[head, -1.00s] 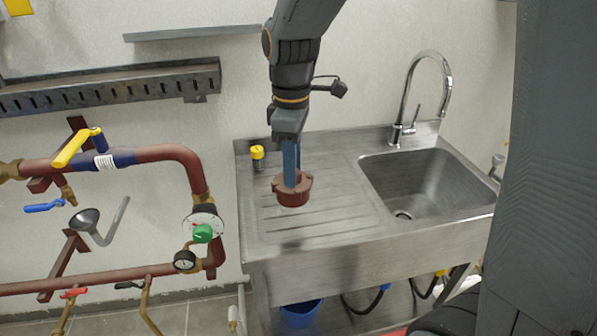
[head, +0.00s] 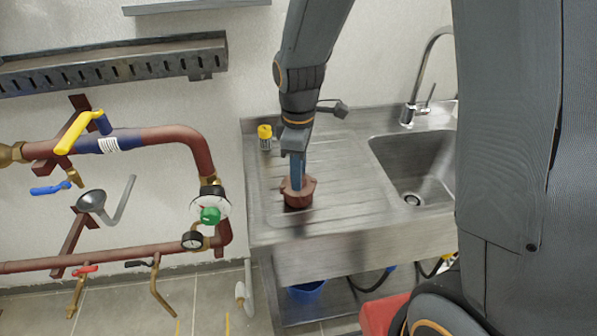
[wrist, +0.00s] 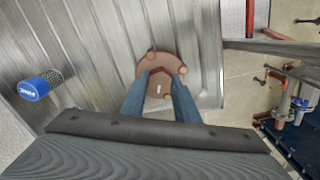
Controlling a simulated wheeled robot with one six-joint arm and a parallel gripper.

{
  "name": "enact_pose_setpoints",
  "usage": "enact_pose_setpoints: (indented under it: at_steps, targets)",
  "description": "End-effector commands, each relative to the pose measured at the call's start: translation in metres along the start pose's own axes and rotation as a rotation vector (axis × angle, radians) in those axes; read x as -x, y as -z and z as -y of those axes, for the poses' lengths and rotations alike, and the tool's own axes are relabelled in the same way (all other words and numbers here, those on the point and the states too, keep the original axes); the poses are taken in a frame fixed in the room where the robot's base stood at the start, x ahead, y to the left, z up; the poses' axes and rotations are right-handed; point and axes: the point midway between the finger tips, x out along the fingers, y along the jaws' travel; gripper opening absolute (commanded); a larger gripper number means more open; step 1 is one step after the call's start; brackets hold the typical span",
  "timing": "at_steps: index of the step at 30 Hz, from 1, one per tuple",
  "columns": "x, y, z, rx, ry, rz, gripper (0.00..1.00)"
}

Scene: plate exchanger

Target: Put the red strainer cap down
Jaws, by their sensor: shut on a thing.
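The red strainer cap (head: 298,193) is a brownish-red lobed cap, low over the ribbed drainboard (head: 345,185) of the steel sink unit in the head view. My gripper (head: 296,178), with blue fingers pointing down, is shut on it. In the wrist view the cap (wrist: 160,72) shows between and beyond the two blue fingertips (wrist: 160,88), over the ribbed steel. I cannot tell whether its underside touches the drainboard.
A small yellow-topped cylinder (head: 265,137) stands at the drainboard's back left; the wrist view shows a blue-topped mesh cylinder (wrist: 40,86). The sink basin (head: 412,165) and faucet (head: 425,85) are to the right. Red pipework (head: 170,140) with valves is left. The drainboard around the cap is clear.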

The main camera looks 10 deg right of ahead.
Motion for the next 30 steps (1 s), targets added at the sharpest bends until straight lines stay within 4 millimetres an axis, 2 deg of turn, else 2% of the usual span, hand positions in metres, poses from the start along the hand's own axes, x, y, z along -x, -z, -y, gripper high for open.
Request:
enact_pose_setpoints:
  at_steps: [9,10,13,23,26,30]
  targets:
    - [-0.003,-0.001,-0.001,-0.002,-0.001,0.0,0.0]
    - [-0.004,-0.001,0.0,-0.002,0.0,0.0,0.29]
    - [-0.004,-0.001,0.0,-0.002,0.0,0.0,0.46]
    - [-0.002,-0.001,-0.001,-0.002,-0.001,-0.001,0.47]
    - [0.004,0.0,-0.002,-0.002,-0.003,-0.002,0.47]
    - [0.022,0.0,-0.002,-0.002,-0.005,-0.003,0.47]
